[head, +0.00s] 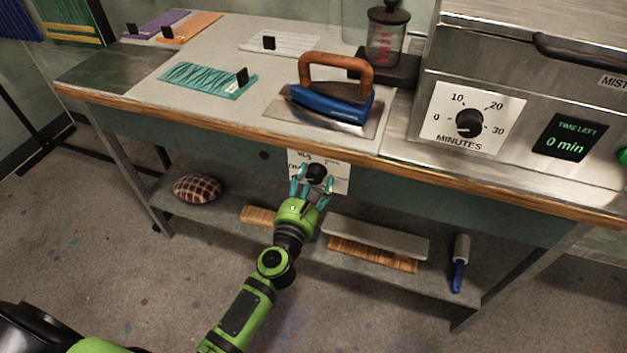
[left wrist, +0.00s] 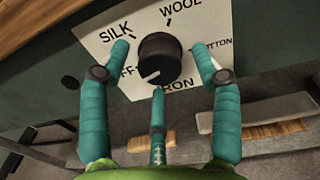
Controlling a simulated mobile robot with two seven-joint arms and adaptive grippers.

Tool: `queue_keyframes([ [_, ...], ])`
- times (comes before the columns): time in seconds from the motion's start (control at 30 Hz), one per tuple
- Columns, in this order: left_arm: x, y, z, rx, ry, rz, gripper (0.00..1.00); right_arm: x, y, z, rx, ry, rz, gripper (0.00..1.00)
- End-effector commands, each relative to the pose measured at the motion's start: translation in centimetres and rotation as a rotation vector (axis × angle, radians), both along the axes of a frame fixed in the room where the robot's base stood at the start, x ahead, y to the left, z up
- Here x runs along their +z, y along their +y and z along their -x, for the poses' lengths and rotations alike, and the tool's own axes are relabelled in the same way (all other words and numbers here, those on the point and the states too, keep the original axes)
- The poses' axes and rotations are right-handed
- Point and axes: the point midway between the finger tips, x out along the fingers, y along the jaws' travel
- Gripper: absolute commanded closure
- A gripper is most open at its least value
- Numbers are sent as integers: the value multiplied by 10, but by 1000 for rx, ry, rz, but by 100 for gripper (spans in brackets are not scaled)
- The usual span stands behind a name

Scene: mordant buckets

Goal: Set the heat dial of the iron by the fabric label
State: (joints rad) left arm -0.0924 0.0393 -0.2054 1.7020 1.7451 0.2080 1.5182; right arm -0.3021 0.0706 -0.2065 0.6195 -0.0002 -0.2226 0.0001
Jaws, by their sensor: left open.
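The black heat dial (left wrist: 158,58) sits on a white plate (left wrist: 105,38) reading SILK, WOOL, IRON and partly covered words ending in "FF" and "TTON". Its white mark points lower left, towards "FF". The dial also shows on the table's front in the head view (head: 316,173). My left gripper (head: 311,178) is open, its teal fingers around the dial; contact is unclear. The blue iron (head: 330,104) with a brown handle rests on a metal plate.
Purple (head: 160,22), orange (head: 195,27) and white (head: 285,42) fabrics with black tags lie farther back. A steel box with a MINUTES dial (head: 469,123) stands right. The lower shelf holds a checked cushion (head: 198,188), boards and a blue-handled roller (head: 460,262).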

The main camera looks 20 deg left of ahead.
Motion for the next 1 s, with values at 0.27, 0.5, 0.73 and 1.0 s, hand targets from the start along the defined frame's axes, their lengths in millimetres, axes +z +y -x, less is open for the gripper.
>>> queue_keyframes([
  [0.27, 0, 0, -5, 0, 1, -1, 36, 0, -9, 3, -5, 3, 11, 60],
  [0.5, 0, 0, -5, 0, 1, -2, 93, 0, -11, -5, -6, -11, 12, 60],
  [0.73, -1, 0, -4, -1, 1, -8, 93, 1, -11, -6, -5, -14, 12, 60],
  [1.0, -1, 0, -4, -1, 0, -98, 93, 3, -10, -5, -3, -11, 12, 60],
])
